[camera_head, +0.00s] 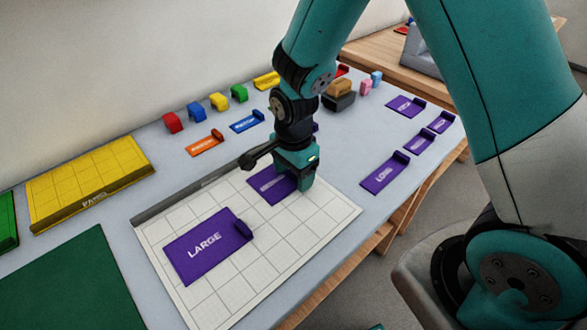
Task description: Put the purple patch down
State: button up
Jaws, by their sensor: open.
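My gripper (294,188) is open and low over the far part of a white gridded board (330,207). A purple patch (268,187) with a partly hidden label lies at the gripper, on the board as far as I can see. The gripper covers its right end, so I cannot tell if the jaws touch it. A bigger purple patch (203,247) marked LARGE, with a raised grip on its right edge, lies flat nearer on the board, apart from the first.
Several purple patches, one marked LONG (382,175), lie along the table's right side. An orange patch (205,143), a blue patch (246,122) and coloured blocks (218,101) stand behind. A yellow panel (85,180) and green panel (80,285) lie left.

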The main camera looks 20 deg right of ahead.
notch_tip(320, 180, up, 13)
jog(key=s+a+r+n+y, duration=0.2)
jog(key=s+r+n, duration=0.2)
jog(key=s+n, duration=0.5)
jog(key=s+a+r+n+y, duration=0.2)
jog(key=s+r+n, duration=0.2)
jog(key=s+n, duration=0.5)
jog(key=n, duration=0.3)
jog(key=shift+s+a+r+n+b, duration=0.25)
jog(key=shift+s+a+n+b, duration=0.05)
jog(key=shift+a, duration=0.05)
